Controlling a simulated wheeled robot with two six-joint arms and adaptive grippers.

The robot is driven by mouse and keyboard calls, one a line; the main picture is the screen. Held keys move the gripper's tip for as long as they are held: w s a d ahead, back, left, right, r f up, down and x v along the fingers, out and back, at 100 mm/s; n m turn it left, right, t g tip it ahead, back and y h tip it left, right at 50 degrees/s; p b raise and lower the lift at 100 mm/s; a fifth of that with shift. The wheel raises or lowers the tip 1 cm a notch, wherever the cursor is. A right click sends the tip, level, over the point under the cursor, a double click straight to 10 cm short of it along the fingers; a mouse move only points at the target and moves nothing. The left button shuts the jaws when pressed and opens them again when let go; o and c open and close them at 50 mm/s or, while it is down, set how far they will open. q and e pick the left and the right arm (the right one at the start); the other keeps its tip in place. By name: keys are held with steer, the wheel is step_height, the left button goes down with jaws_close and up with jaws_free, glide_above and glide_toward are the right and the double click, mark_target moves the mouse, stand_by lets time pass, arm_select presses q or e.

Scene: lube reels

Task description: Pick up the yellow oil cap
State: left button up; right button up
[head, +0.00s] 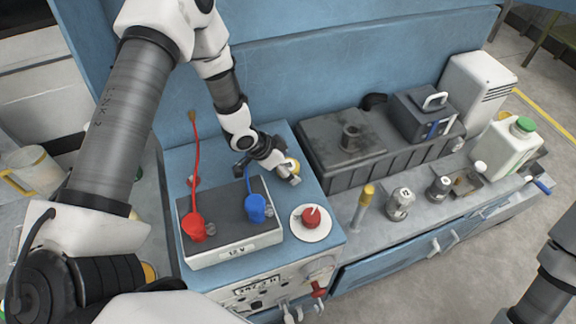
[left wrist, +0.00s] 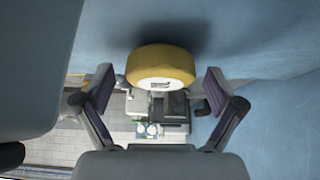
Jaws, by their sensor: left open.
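The yellow oil cap (head: 292,164) is on the blue cabinet top, close to the back panel in the head view, and partly hidden by my left gripper (head: 284,172). In the left wrist view the yellow cap (left wrist: 160,64) shows as a round body with a pale, marked face. My left gripper (left wrist: 158,88) is open there, with one finger on each side of the cap. Gaps show between both finger pads and the cap, and nothing is held. My right gripper is not seen; only a dark arm part shows at the lower right of the head view.
A battery (head: 235,252) with red (head: 194,228) and blue (head: 256,208) clamps stands just in front of my left gripper. A red knob (head: 311,218) on a white disc is nearby. Right are a dark ribbed box (head: 385,163), small metal weights (head: 399,204) and a white jug (head: 507,150).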

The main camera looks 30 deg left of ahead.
arm_select(q)
steer(key=c, duration=1.2)
